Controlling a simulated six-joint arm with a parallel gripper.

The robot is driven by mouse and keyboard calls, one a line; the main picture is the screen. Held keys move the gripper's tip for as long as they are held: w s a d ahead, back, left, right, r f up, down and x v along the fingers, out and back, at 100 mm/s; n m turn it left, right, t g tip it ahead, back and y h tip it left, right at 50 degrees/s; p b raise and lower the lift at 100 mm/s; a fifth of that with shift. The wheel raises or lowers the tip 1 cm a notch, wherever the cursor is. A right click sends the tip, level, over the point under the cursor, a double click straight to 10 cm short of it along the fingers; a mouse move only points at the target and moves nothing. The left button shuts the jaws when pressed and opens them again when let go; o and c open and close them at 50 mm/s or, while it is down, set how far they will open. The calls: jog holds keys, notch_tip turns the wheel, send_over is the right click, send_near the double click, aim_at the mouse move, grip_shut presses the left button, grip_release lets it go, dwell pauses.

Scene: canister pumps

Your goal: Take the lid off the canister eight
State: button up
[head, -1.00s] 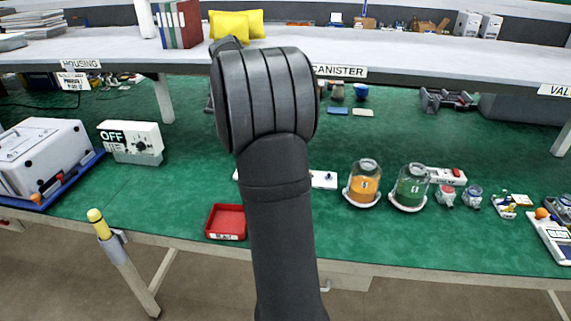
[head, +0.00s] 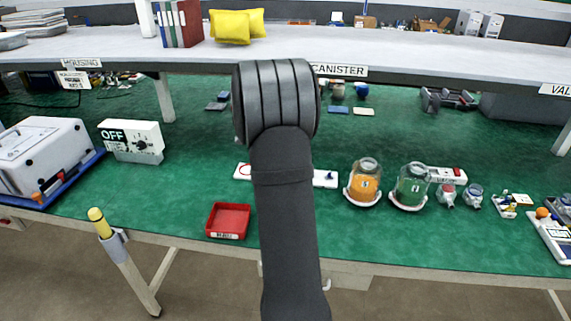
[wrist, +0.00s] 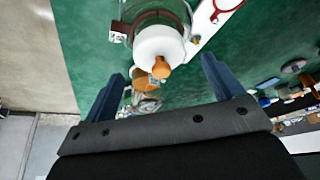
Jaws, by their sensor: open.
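In the wrist view a glass canister (wrist: 160,12) has a white round lid (wrist: 155,42) with an orange knob (wrist: 161,70). My gripper (wrist: 162,80) is open, its two dark blue fingers apart on either side of the knob's line, with nothing held. I cannot tell the exact gap between fingers and knob. In the head view my arm hides this canister and the gripper.
A red tray (head: 228,221) lies near the bench's front edge, left of my arm. A white panel with a red ring (head: 243,170) is partly behind my arm. Small pump parts (head: 446,194) lie right of the canisters. A shelf (head: 430,78) runs above the back.

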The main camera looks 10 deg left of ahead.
jog(key=x, duration=0.3)
jog(key=shift+w, duration=0.1)
jog(key=shift+r, duration=0.1)
jog(key=c, duration=1.1)
jog(key=shift+o, duration=0.2)
